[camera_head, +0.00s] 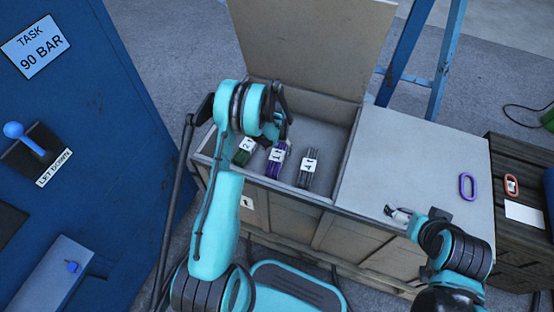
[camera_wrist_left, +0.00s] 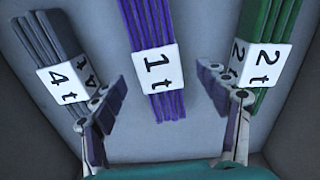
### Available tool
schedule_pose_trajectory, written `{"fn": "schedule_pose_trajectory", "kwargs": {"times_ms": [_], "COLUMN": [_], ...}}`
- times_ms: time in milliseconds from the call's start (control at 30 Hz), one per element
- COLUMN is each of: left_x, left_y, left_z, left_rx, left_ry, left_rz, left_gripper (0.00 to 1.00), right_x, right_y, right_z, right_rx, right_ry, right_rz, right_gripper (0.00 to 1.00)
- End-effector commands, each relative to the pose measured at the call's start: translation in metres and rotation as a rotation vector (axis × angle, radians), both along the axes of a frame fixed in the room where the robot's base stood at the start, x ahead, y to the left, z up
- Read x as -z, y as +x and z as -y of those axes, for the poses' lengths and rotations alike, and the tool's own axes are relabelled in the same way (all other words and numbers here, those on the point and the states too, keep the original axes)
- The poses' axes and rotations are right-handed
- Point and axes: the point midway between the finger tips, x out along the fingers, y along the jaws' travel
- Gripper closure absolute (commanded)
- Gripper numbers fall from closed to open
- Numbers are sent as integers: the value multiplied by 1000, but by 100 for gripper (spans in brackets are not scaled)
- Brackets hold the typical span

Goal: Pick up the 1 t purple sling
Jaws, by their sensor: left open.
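The purple sling (camera_head: 272,168) with a white 1 t label lies in the open compartment of the chest (camera_head: 333,130), between the other two slings. It also shows in the left wrist view (camera_wrist_left: 152,28), top centre, with its lower end between my fingers. My left gripper (camera_wrist_left: 163,100) is open, one finger on each side of the purple sling and apart from it. In the head view my left gripper (camera_head: 284,132) is just above the sling's far end. My right gripper (camera_head: 398,213) is low over the chest's closed right part; its finger opening is unclear.
A green 2 t sling (camera_head: 242,157) and a grey 4 t sling (camera_head: 308,168) flank the purple one closely. The raised lid (camera_head: 310,45) stands behind. A purple ring (camera_head: 467,187) lies on the closed top. A blue cabinet (camera_head: 95,120) stands left.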

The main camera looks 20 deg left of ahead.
Motion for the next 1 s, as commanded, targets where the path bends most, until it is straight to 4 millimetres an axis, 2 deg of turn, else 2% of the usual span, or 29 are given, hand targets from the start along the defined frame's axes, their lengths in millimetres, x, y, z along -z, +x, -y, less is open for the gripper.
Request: {"fn": "schedule_pose_trajectory", "kwargs": {"times_ms": [100,200,300,467,500,567,733,1000], "left_x": [23,38,43,42,42,42,42,41], "left_y": [2,2,2,2,2,2,2,2], "left_z": [1,1,1,1,1,1,1,1], "left_rx": [0,0,0,0,0,0,0,0], "left_ry": [0,0,0,0,0,0,0,0], "left_rz": [0,0,1,1,1,1,1,1], "left_gripper": [26,26,26,26,29,44,89,91], "right_x": [16,23,25,23,23,23,23,23], "right_y": [0,0,0,0,0,0,0,0], "right_z": [0,0,0,0,0,0,0,0], "right_rx": [0,0,0,0,0,0,0,0], "right_ry": [0,0,0,0,0,0,0,0], "right_rz": [0,0,0,0,0,0,0,0], "right_gripper": [0,0,0,0,0,0,0,0]}}
